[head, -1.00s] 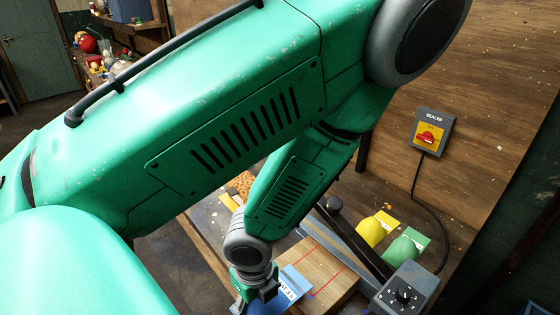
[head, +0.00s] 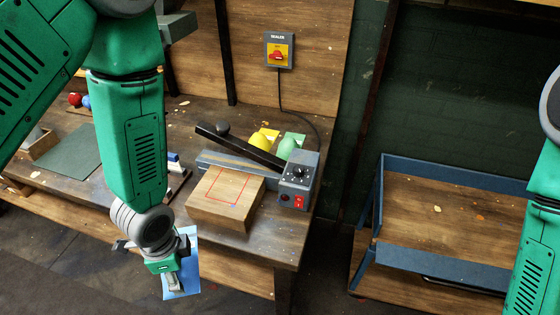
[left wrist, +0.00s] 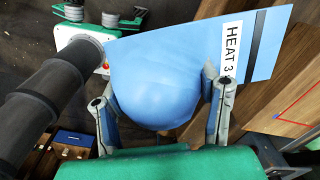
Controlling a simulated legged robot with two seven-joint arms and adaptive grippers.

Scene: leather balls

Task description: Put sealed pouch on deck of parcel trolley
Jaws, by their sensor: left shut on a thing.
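The light blue pouch (head: 187,256) hangs below my left gripper (head: 170,278) in the head view, in front of the bench. In the left wrist view the pouch (left wrist: 155,80) bulges between the two fingers, which are shut on it. Its flat end carries a HEAT 3 label and a dark band across it. The parcel trolley (head: 400,250) stands at the right with a bare wooden deck (head: 450,215) inside blue rails. The pouch is well to the left of it. My right arm shows at the right edge; its gripper is out of view.
The bench (head: 262,235) holds a wooden block (head: 225,200) with red lines, a sealer with a dark lever and control box (head: 298,182), and yellow (head: 262,142) and green (head: 288,148) pouches. A gap separates bench and trolley. A few small scraps lie on the deck.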

